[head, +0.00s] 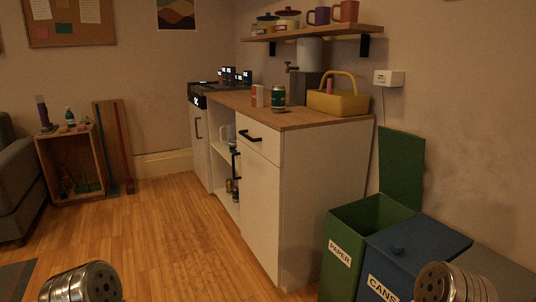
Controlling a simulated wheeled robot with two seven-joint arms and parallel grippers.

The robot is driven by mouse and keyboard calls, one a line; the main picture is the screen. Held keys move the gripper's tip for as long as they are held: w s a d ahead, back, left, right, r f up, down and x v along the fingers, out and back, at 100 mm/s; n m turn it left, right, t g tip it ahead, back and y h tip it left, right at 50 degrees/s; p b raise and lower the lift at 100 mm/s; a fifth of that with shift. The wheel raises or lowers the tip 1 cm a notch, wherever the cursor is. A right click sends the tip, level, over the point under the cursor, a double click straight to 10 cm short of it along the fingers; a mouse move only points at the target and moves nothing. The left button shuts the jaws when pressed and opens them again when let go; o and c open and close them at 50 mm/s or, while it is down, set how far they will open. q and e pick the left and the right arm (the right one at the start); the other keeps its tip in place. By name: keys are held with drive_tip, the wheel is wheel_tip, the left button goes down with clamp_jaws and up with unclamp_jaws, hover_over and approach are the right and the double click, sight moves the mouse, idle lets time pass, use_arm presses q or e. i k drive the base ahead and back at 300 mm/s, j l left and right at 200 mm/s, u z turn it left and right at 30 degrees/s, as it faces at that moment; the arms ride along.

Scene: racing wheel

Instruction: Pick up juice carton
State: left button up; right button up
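A small upright pack, pale with an orange-red side (257,96), stands on the wooden counter; it looks like the juice carton, though it is too small to read. A dark green can with a pale label (278,98) stands just right of it. Neither of my grippers is in view. Only round metal parts of my arms show at the bottom left and bottom right, well short of the counter.
A yellow basket (337,103) sits at the counter's right end. A wall shelf (312,34) with mugs and pots hangs above. A green paper bin (342,255) and a blue cans bin (408,258) stand right of the cabinet. The wooden floor (165,228) ahead is clear.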

sight(257, 89)
drive_tip(key=j+z, duration=0.1)
drive_tip(key=z, duration=0.45)
drive_tip(key=i+j+z, duration=0.25)
drive_tip(key=j+z, duration=0.2)
drive_tip(key=j, duration=0.2)
drive_tip(key=i+j+z, duration=0.25)
drive_tip(key=j, duration=0.15)
drive_tip(key=j+z, duration=0.2)
drive_tip(key=j, duration=0.2)
